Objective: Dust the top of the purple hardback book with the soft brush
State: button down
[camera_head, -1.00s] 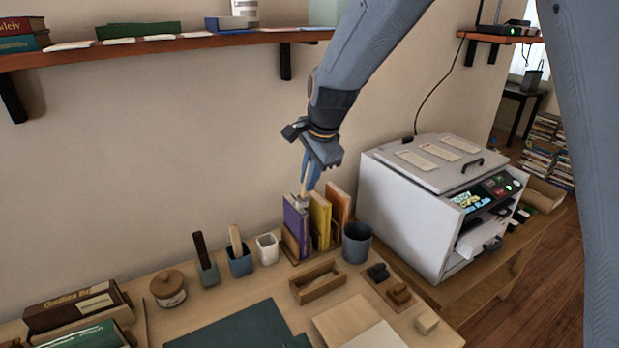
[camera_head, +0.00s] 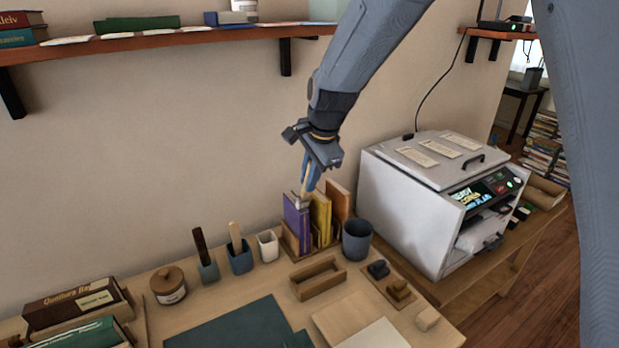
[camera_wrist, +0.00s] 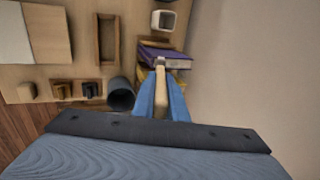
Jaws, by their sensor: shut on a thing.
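The purple hardback book (camera_head: 296,218) stands upright at the left end of a wooden book rack on the bench. It also shows in the wrist view (camera_wrist: 168,54). My gripper (camera_head: 307,182) is above the rack, pointing down, with its blue fingers shut on the soft brush (camera_wrist: 161,88), held by its pale wooden handle. The brush's grey head (camera_head: 303,204) is at the top edge of the purple book. I cannot tell for certain whether it touches the book. The gripper hides part of the handle.
Beside the purple book stand a yellow book (camera_head: 320,215) and an orange book (camera_head: 339,203). A grey cup (camera_head: 357,242) is right of the rack; a white cup (camera_head: 268,247) is left. A white machine (camera_head: 415,220) stands to the right. A wooden shelf (camera_head: 200,40) is above.

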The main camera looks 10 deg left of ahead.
jog(key=shift+w+a+r+p, duration=0.1)
jog(key=shift+w+a+p, duration=0.2)
jog(key=shift+w+a, duration=0.45)
jog(key=shift+w+a+r+p, duration=0.1)
jog(key=shift+w+a+p, duration=0.15)
jog(key=shift+w+a, duration=0.5)
jog(key=w, duration=0.1)
jog(key=w+a, duration=0.1)
jog(key=w, duration=0.1)
jog(key=shift+w+a+f, duration=0.15)
jog(key=shift+w+a, duration=0.05)
jog(key=shift+a, duration=0.2)
jog(key=shift+p, duration=0.4)
jog(key=shift+s+d+p, duration=0.65)
jog(key=shift+s+d, duration=0.3)
jog(key=shift+s, duration=0.3)
jog(key=shift+s+d+p, duration=0.6)
jog(key=shift+s+d, duration=0.35)
jog(key=shift+s, duration=0.3)
jog(key=shift+s+d+f, duration=0.15)
jog(key=shift+s+d, duration=0.4)
jog(key=shift+s, duration=0.25)
jog(key=shift+p, duration=0.3)
